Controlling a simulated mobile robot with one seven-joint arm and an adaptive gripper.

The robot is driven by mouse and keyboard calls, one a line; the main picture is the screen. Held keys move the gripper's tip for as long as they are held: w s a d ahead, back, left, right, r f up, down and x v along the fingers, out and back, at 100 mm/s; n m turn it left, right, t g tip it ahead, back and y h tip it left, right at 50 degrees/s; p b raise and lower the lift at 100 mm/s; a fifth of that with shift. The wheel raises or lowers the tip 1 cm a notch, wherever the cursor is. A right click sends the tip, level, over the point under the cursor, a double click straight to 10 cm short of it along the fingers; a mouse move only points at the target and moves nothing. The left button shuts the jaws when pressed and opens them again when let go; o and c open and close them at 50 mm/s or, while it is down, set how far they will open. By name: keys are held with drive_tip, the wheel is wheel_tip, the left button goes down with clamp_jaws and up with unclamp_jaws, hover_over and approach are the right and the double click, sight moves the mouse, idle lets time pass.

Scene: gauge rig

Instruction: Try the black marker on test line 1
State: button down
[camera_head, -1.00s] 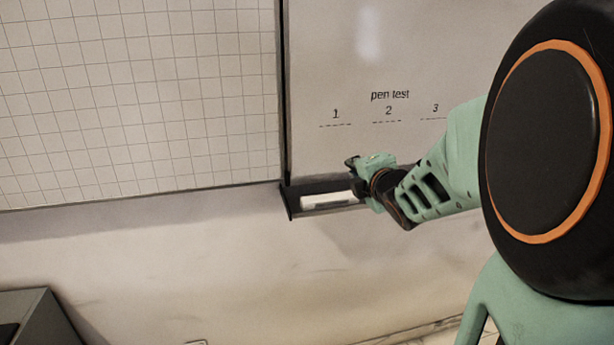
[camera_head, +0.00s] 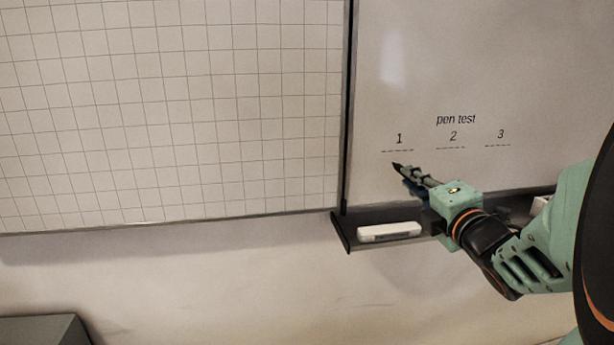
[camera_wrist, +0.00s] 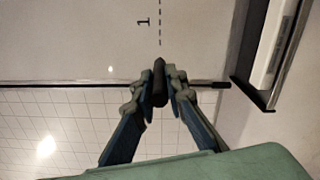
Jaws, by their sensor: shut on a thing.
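My gripper (camera_head: 416,178) is shut on a black marker (camera_head: 397,167), whose dark tip points up and left toward the whiteboard. In the wrist view the marker (camera_wrist: 159,82) stands between the two fingers, its end just short of the dashed line. Test line 1 (camera_head: 398,151) is a dashed line under the number 1, just above the marker tip in the head view. It also shows in the wrist view (camera_wrist: 160,30), running away from the marker. No mark shows on it. I cannot tell whether the tip touches the board.
A dark tray (camera_head: 345,236) below the board holds a white eraser (camera_head: 390,232), and another white thing (camera_head: 539,205) lies farther right, partly hidden by my arm. Lines 2 (camera_head: 451,148) and 3 (camera_head: 497,145) are to the right. A gridded board (camera_head: 170,110) adjoins at left.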

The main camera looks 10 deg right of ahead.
sight(397, 167)
drive_tip(key=shift+w+a+p, duration=0.1)
drive_tip(key=shift+w+p, duration=0.45)
drive_tip(key=shift+w, duration=2.4)
drive_tip(key=shift+w+b, duration=0.6)
drive_tip(key=shift+w, duration=0.4)
drive_tip(key=shift+d+b, duration=1.05)
drive_tip(key=shift+d, duration=4.45)
drive_tip(key=shift+a+b, duration=3.6)
drive_tip(key=shift+a, duration=2)
